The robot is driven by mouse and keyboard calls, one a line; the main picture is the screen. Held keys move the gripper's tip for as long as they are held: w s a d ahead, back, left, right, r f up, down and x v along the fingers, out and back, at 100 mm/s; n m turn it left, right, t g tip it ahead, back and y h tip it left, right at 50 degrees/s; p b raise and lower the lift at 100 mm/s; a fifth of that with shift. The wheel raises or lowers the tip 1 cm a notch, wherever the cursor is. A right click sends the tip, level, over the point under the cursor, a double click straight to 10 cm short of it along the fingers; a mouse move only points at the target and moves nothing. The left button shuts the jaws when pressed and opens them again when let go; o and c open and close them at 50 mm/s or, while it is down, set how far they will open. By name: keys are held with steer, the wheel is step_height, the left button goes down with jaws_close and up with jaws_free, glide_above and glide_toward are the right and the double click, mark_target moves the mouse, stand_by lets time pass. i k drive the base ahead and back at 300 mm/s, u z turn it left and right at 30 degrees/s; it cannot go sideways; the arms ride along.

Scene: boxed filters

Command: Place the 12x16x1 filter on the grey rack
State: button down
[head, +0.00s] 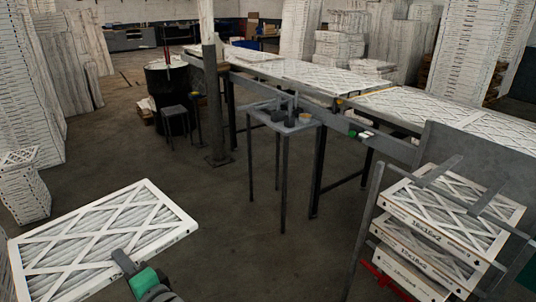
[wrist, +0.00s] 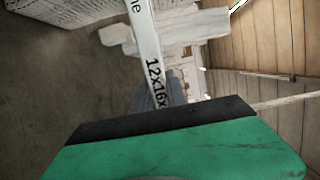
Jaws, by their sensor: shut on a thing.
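The white-framed filter (head: 103,236) with lattice bars over pleats is at the lower left of the head view. My gripper (head: 124,264) is shut on its near edge and holds it out over the floor, roughly flat. In the wrist view the filter's white edge (wrist: 148,45) shows the print "12x16x", cut off by the dark pad of my gripper (wrist: 165,120). The grey rack (head: 466,150) stands at the right, with a grey back panel and bars. Several boxed filters (head: 450,212) are stacked on it, some marked 16x16x2. The held filter is well left of the rack.
A small grey table (head: 287,124) with tools stands in the middle. A long bench (head: 330,82) with filters runs behind it. A post (head: 211,105), a black barrel (head: 166,85) and tall filter stacks (head: 25,95) stand at the left. The floor between is clear.

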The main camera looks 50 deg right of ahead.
mark_target(430, 176)
steer(key=z, duration=0.9)
steer(key=i, duration=0.9)
steer(key=z, duration=1.05)
